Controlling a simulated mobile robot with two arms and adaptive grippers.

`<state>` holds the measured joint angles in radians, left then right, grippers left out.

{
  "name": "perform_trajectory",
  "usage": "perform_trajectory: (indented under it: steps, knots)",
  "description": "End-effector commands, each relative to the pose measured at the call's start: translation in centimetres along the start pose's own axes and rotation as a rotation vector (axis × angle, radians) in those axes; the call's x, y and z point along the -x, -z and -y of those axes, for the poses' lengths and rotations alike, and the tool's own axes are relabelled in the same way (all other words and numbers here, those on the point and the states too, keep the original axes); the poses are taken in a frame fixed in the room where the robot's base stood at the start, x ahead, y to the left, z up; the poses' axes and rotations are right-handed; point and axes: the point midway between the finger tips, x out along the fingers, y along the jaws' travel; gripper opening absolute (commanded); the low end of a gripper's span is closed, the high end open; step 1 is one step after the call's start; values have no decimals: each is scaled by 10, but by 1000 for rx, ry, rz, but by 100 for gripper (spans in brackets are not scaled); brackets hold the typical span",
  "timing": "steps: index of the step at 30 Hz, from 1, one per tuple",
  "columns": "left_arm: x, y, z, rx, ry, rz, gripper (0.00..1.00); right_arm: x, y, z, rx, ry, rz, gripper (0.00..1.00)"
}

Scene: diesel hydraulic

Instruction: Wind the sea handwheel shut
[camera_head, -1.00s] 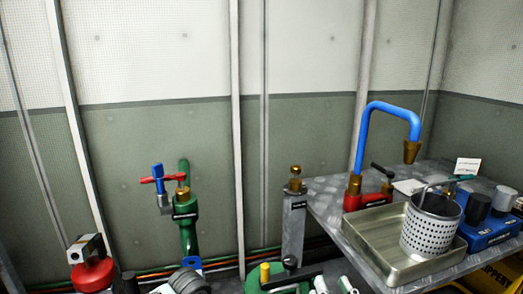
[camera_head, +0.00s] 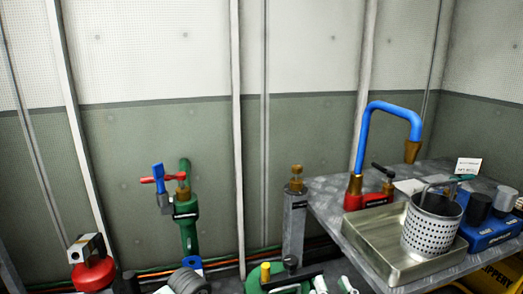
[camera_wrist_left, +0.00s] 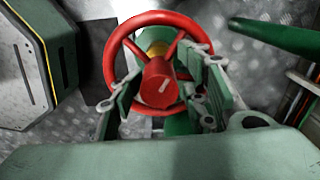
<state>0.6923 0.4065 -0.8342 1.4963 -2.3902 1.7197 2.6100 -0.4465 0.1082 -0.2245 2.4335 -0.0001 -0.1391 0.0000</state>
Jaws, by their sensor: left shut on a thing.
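The red handwheel (camera_wrist_left: 196,34) fills the middle of the left wrist view, with spokes and a round red hub (camera_wrist_left: 158,84) that bears a pale mark. My left gripper (camera_wrist_left: 165,95) has one green finger at the left side of the wheel and the other at the right side. It is shut on the handwheel, with the hub between the fingers. The fingers partly hide the lower rim. I cannot pick out this wheel or my left gripper with certainty in the head view. My right gripper is in neither view.
In the head view, a green pipe (camera_head: 188,230) carries a red and blue handle (camera_head: 158,179). At the right, a metal bench holds a tray (camera_head: 385,262), a perforated basket (camera_head: 431,226) and a blue spout (camera_head: 392,107). A red round fitting (camera_head: 92,274) is at lower left.

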Motion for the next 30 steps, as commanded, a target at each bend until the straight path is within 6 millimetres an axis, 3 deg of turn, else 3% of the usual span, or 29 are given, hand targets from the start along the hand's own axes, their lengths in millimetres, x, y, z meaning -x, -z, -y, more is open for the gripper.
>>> perform_trajectory:
  steps: [8, 21, 22, 30]
  knots:
    - [-7, 1, -8, 487, -19, 6, 35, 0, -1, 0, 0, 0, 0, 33]
    - [-6, 0, -5, 571, -13, 7, 35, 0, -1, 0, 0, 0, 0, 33]
    - [-6, 0, -5, 571, -13, 7, 38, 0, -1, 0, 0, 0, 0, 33]
    - [-6, 0, -6, 570, -14, 7, 15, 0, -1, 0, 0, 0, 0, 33]
